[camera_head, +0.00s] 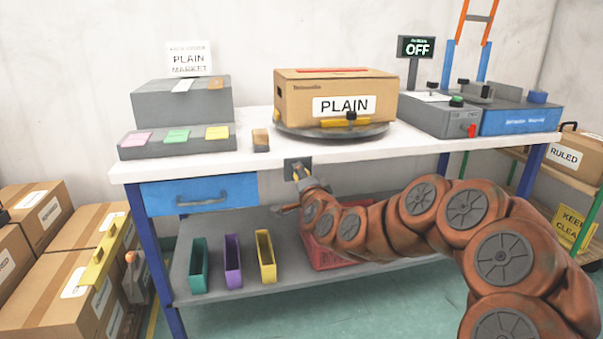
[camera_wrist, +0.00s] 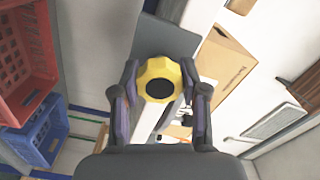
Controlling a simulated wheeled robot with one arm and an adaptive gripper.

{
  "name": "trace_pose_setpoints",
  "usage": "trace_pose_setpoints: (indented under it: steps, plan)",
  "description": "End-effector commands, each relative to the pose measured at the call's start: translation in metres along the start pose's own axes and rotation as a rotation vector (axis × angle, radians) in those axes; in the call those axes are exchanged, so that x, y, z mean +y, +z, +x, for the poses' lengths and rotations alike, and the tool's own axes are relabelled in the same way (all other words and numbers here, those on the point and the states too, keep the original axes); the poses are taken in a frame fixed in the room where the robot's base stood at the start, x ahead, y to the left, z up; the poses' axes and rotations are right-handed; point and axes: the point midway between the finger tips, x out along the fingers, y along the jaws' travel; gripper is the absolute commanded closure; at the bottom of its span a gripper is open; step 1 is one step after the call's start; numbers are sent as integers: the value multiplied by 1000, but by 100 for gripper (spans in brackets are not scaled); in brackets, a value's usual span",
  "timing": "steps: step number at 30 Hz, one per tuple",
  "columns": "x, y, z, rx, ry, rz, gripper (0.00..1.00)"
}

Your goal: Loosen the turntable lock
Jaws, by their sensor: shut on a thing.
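The turntable lock is a yellow knob with a black centre (camera_wrist: 159,88), in front of a grey plate (camera_wrist: 168,38) at the bench's front edge. The plate also shows in the head view (camera_head: 297,168), below the tabletop and the turntable. My gripper (camera_wrist: 159,92) is shut on the yellow knob, one finger on each side of it. In the head view my gripper (camera_head: 304,181) reaches up to the plate, and the knob is mostly hidden by it. The round grey turntable (camera_head: 290,131) carries a cardboard box marked PLAIN (camera_head: 300,103).
A blue drawer (camera_head: 200,194) is left of the plate. The lower shelf (camera_head: 225,277) holds teal, purple and yellow bins and a red crate (camera_head: 325,256) behind my arm. Stacked boxes (camera_head: 70,270) stand at left. A display reading OFF (camera_head: 416,47) is at the back right.

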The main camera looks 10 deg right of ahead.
Motion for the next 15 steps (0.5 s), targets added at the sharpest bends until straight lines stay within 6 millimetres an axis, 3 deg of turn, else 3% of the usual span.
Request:
trace_pose_setpoints:
  steps: [15]
  plan:
    - [0,1,0,-5,3,-457,91]
